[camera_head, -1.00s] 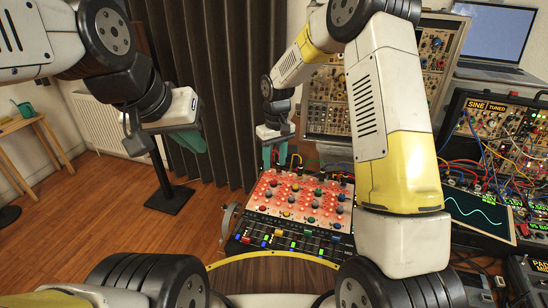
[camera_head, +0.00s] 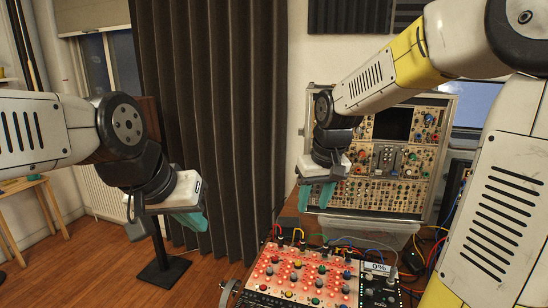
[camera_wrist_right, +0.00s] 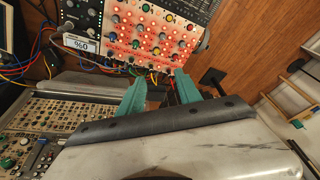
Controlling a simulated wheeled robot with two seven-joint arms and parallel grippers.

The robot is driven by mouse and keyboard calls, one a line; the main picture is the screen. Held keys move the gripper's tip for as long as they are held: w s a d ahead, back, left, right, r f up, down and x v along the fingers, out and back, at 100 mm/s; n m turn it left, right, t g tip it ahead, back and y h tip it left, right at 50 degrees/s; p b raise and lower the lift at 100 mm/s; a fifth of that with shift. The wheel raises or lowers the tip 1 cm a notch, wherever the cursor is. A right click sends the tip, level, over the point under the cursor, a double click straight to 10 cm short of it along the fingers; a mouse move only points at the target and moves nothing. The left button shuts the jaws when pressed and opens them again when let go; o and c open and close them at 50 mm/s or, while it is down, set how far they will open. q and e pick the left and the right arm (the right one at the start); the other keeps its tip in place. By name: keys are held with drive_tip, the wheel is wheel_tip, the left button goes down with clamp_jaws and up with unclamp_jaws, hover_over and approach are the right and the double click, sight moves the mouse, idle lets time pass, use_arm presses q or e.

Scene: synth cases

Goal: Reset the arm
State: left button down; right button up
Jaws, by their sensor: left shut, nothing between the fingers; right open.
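My left gripper (camera_head: 188,222), with teal fingers, is shut and empty. It hangs in the air at the left, in front of the dark curtain and apart from the gear. My right gripper (camera_head: 316,196) is open and empty. It is in the air near the back edge of the red-lit control panel (camera_head: 305,272), in front of the upright synth case. In the right wrist view its two teal fingers (camera_wrist_right: 160,88) stand apart with nothing held between them, and the red-lit panel (camera_wrist_right: 150,38) lies beyond their tips.
The upright modular synth case (camera_head: 416,199) stands behind the panel, with patch cables in front of it. A dark curtain (camera_head: 210,100) hangs behind my left gripper. A black stand (camera_head: 163,268) is on the floor below it. A wooden table (camera_head: 30,190) is at far left.

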drive_tip(key=s+d+r+m+t, duration=0.1)
drive_tip(key=s+d+r, duration=0.1)
drive_tip(key=s, duration=0.5)
drive_tip(key=s+d+r+m+t+y, duration=0.1)
drive_tip(key=s+d+r+t, duration=0.1)
drive_tip(key=s, duration=0.6)
drive_tip(key=shift+s+d+r+m, duration=0.25)
drive_tip(key=shift+r+m, duration=0.15)
drive_tip(key=shift+r, duration=0.05)
drive_tip(key=shift+c, duration=0.5)
